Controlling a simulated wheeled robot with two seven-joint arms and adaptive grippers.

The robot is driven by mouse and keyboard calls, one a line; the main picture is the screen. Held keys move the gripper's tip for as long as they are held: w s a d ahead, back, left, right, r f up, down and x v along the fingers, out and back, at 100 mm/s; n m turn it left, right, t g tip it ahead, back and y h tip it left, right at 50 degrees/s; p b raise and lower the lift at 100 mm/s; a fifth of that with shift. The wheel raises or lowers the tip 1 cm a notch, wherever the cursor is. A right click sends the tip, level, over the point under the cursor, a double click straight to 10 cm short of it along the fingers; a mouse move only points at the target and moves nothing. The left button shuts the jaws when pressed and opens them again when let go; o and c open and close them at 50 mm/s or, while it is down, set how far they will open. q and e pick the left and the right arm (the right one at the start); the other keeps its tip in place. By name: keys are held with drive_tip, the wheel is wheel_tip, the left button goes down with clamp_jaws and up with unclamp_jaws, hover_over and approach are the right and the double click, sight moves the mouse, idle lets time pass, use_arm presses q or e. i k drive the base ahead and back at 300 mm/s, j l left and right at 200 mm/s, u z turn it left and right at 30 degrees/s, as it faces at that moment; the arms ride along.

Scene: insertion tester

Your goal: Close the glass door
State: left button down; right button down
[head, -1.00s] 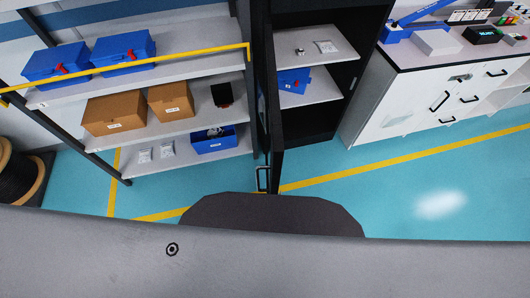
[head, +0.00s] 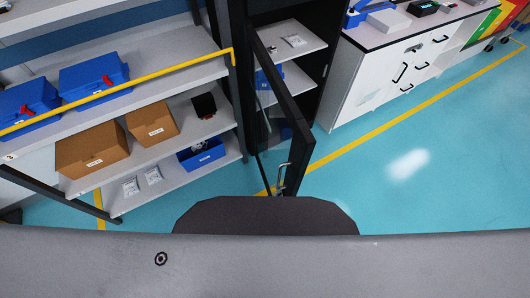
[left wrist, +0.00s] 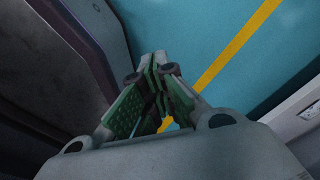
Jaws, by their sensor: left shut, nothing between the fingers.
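The glass door (head: 295,120) has a black frame and stands open from the tall black cabinet (head: 318,30) in the head view. Its free edge points toward me, and its metal handle (head: 282,178) is near the lower end. The cabinet's inside shows past the door. My left gripper (left wrist: 153,72) shows only in the left wrist view. Its green-padded fingers are shut and empty above the blue floor. The door cannot be made out in that view. My right gripper is in neither view.
A shelf rack with a yellow rail (head: 130,88), blue cases and brown boxes (head: 92,155) stands left of the door. A white workbench (head: 375,80) stands to the right. The blue floor (head: 410,190) in front of the bench is clear.

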sight(303, 144)
drive_tip(key=k+j+u, duration=0.1)
drive_tip(key=k, duration=0.35)
drive_tip(key=k+j+u, duration=0.1)
drive_tip(key=k, duration=0.35)
drive_tip(key=k+j+u, duration=0.15)
drive_tip(key=k, duration=0.3)
drive_tip(key=j, duration=0.1)
